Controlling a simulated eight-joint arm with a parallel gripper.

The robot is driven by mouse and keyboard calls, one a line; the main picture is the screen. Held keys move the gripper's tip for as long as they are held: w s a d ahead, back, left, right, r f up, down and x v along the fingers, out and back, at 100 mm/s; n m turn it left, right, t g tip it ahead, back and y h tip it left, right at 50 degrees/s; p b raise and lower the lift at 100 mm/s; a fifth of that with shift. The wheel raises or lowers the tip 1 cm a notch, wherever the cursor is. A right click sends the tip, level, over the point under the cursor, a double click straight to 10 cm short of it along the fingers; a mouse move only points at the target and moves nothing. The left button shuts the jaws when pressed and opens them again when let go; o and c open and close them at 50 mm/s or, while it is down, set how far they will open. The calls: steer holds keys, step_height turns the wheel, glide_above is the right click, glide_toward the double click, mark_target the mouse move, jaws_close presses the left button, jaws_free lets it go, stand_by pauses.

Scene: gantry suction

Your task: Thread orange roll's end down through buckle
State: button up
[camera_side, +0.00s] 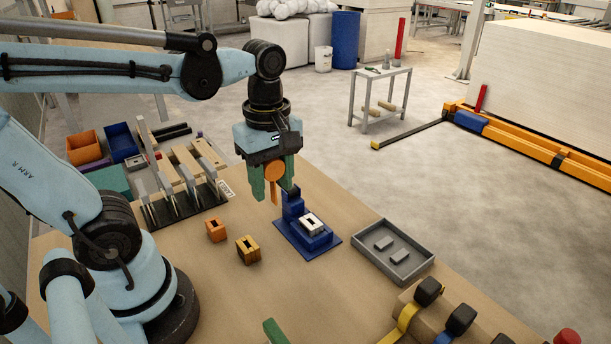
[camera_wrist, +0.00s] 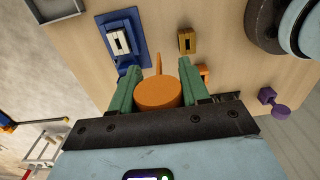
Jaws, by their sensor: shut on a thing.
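My gripper (camera_side: 273,189) has green fingers shut on the orange roll (camera_side: 275,176), held above the table. In the wrist view the roll (camera_wrist: 158,93) sits between both fingers, and its short free end (camera_wrist: 158,63) sticks out past it. In the side view that end hangs down from the roll. The pale slotted buckle (camera_side: 312,224) sits in a blue fixture (camera_side: 291,235) on the table, below and to the right of the roll. The buckle also shows in the wrist view (camera_wrist: 121,42), up and left of the roll. The end and the buckle are apart.
An orange slotted block (camera_side: 215,230) and a yellow-brown one (camera_side: 248,250) stand left of the fixture. A grey tray (camera_side: 416,268) with two small pieces lies to its right. A rack (camera_side: 187,205) stands at the left. Strap rolls (camera_side: 428,291) sit at the front right.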

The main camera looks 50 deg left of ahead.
steer(key=w+f, duration=0.1)
steer(key=w, duration=0.7)
steer(key=shift+f, duration=0.2)
steer(key=shift+s+d+f, duration=0.1)
glide_above(310, 214)
steer(key=s+d, duration=0.1)
steer(key=d, duration=0.1)
steer(key=shift+a+f, duration=0.15)
steer(key=shift+f, duration=1.25)
steer(key=shift+a+f, duration=0.1)
steer(key=shift+f, duration=1.3)
steer(key=shift+f, duration=2.4)
steer(key=shift+r, duration=0.15)
steer(key=shift+r, duration=1.95)
